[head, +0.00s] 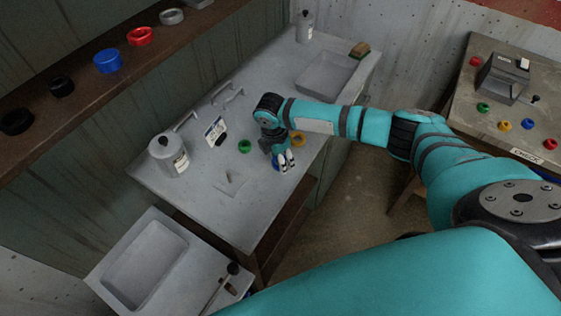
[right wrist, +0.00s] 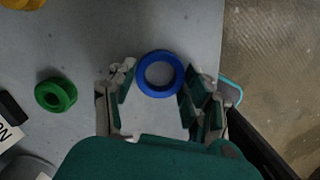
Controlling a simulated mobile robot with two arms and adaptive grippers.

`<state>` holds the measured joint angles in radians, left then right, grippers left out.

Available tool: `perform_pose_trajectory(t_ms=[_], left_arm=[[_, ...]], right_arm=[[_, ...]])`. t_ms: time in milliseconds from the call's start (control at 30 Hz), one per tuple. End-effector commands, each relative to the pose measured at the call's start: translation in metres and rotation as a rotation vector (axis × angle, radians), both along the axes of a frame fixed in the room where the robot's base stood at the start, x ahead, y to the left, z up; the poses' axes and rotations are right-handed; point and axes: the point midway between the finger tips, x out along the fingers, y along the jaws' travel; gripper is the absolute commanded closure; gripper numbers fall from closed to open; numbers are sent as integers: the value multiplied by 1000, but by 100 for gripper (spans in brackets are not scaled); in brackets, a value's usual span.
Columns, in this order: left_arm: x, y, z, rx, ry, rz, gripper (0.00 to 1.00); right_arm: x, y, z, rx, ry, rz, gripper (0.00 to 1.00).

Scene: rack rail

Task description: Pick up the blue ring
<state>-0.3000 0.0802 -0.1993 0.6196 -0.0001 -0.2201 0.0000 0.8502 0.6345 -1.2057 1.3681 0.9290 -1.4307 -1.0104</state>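The blue ring (right wrist: 142,74) lies flat on the grey counter in the right wrist view. In the head view only a blue sliver of it (head: 275,162) shows, the rest hidden by my right gripper (head: 286,161). My right gripper also shows in the right wrist view (right wrist: 159,92), with its fingers apart, one on each side of the ring. The right finger is close to the ring's edge; I cannot tell whether they touch. My left gripper is not in view.
A green ring (right wrist: 56,95) lies left of the gripper, and a yellow ring (head: 298,139) lies close by. A white canister (head: 168,157) and a small sign (head: 215,131) stand on the counter (head: 205,195). The counter's edge is close to the right finger.

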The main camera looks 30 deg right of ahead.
Motion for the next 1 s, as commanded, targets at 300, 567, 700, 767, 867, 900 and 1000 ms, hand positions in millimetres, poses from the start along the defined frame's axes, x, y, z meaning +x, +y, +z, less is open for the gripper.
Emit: perform_pose_trajectory(t_ms=[300, 567, 700, 767, 867, 900, 1000], left_arm=[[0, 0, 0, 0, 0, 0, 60], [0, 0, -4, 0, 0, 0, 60], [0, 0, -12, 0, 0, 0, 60], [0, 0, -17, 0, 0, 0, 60], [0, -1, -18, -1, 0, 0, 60], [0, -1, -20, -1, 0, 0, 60], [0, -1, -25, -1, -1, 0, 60]], right_arm=[[0, 0, 0, 0, 0, 0, 82], [1, 0, 7, 0, -1, -1, 82], [1, 0, 23, 1, -5, 0, 82], [2, 0, 34, 2, -6, 1, 82], [-21, -5, 34, 0, 3, 1, 82], [-29, -7, 36, 0, 2, 2, 82], [-52, -12, 37, -1, 1, 1, 82]])
